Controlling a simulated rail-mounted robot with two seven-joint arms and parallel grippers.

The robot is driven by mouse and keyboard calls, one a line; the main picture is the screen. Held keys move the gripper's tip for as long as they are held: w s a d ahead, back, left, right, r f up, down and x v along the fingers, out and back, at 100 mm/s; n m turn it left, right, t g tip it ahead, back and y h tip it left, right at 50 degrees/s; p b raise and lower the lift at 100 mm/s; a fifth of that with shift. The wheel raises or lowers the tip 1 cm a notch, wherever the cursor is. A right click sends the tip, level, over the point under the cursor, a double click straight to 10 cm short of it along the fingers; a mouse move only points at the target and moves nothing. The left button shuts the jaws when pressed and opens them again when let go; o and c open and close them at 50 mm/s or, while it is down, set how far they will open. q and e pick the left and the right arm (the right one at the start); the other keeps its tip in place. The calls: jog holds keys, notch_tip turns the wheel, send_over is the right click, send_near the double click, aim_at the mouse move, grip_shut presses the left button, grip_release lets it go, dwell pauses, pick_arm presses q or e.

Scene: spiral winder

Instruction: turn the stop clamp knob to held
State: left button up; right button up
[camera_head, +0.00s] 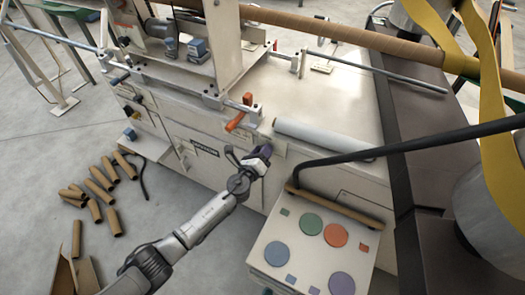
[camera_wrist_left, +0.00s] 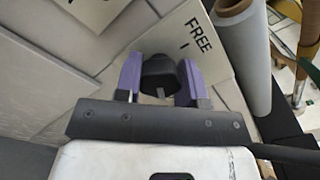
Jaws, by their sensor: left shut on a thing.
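The stop clamp knob is a dark rounded knob (camera_wrist_left: 158,74) on the pale machine front, between the two purple fingers of my left gripper (camera_wrist_left: 160,82) in the left wrist view. The fingers are shut on its sides. A FREE label (camera_wrist_left: 198,35) with a short tick mark sits just above and right of the knob. Another label at the top left is cut off and unreadable. In the head view my left gripper (camera_head: 258,155) is at the machine's front panel, and it hides the knob there. My right gripper is not in view.
A grey roll (camera_head: 320,138) lies on the machine edge above the gripper. An orange handle (camera_head: 239,115) stands up to the left. A panel with coloured buttons (camera_head: 270,225) and a black bar (camera_head: 400,145) are to the right. Cardboard tubes (camera_head: 98,180) lie on the floor at left.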

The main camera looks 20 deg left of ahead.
pick_arm(q)
jog(key=o, duration=0.9)
jog(key=shift+s+a+p, duration=0.25)
jog(key=shift+s+p, duration=0.3)
jog(key=shift+s, duration=1.75)
jog(key=shift+s+a+p, duration=0.3)
jog(key=shift+s+p, duration=0.2)
jog(key=shift+s, duration=1.75)
jog(key=shift+s+a+p, duration=0.25)
jog(key=shift+s+p, duration=0.3)
jog(key=shift+s, duration=1.75)
